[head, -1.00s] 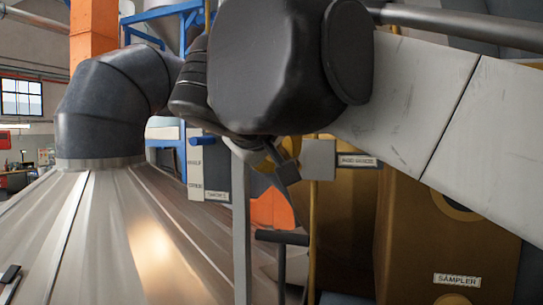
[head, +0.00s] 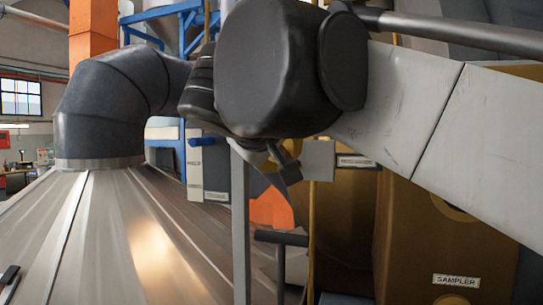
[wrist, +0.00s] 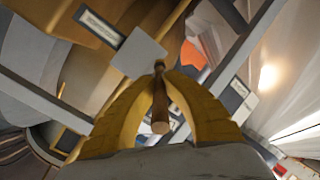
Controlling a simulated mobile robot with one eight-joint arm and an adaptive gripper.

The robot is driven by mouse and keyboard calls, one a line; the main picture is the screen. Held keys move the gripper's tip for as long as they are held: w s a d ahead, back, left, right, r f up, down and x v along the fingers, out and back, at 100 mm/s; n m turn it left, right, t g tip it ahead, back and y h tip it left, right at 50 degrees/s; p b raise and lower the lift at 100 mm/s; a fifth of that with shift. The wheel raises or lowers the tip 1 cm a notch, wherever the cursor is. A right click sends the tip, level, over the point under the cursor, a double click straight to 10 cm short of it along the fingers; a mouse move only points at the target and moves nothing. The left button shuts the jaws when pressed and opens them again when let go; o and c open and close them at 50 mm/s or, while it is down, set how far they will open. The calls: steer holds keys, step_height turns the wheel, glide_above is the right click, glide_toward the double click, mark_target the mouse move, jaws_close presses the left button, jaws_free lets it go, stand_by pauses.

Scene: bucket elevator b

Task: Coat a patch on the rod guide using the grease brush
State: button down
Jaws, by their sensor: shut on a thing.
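The rod guide appears as a small square grey block (head: 318,160) in front of the brown-gold housing, with a label plate to its right. In the wrist view the block (wrist: 138,52) lies just up and left of my fingertips. My gripper (wrist: 160,78) has yellow fingers shut on the grease brush, whose wooden handle (wrist: 160,112) points back toward the camera. The bristles are hard to make out between the fingertips. In the head view my gripper (head: 279,163) is close to the left of the block, partly hidden by my dark wrist. I cannot tell whether the brush touches the block.
A thin yellow rod (head: 312,235) runs vertically by the block. A grey upright post (head: 240,225) and a dark T-shaped bar (head: 281,238) stand below my gripper. A sampler box (head: 440,235) is at right. A metal hood (head: 110,235) with a dark duct fills the left.

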steer(key=shift+d, duration=0.15)
steer(key=shift+s+d, duration=1.35)
steer(key=shift+d, duration=2.3)
steer(key=shift+w+a+r+p, duration=0.25)
steer(key=shift+w+a+p, duration=0.25)
steer(key=shift+a, duration=0.8)
steer(key=shift+w+a+r+p, duration=0.2)
steer(key=shift+w+a+p, duration=0.25)
steer(key=shift+a, duration=0.8)
steer(key=shift+w+a+r+p, duration=0.3)
steer(key=shift+w+a, duration=0.25)
steer(key=shift+a, duration=0.75)
steer(key=shift+s+d+r+p, duration=0.1)
steer(key=shift+d+r+p, duration=0.05)
steer(key=shift+r+p, duration=0.55)
steer(key=s+d, duration=0.2)
steer(key=d, duration=0.5)
steer(key=shift+s+d, duration=0.15)
steer(key=shift+s, duration=0.15)
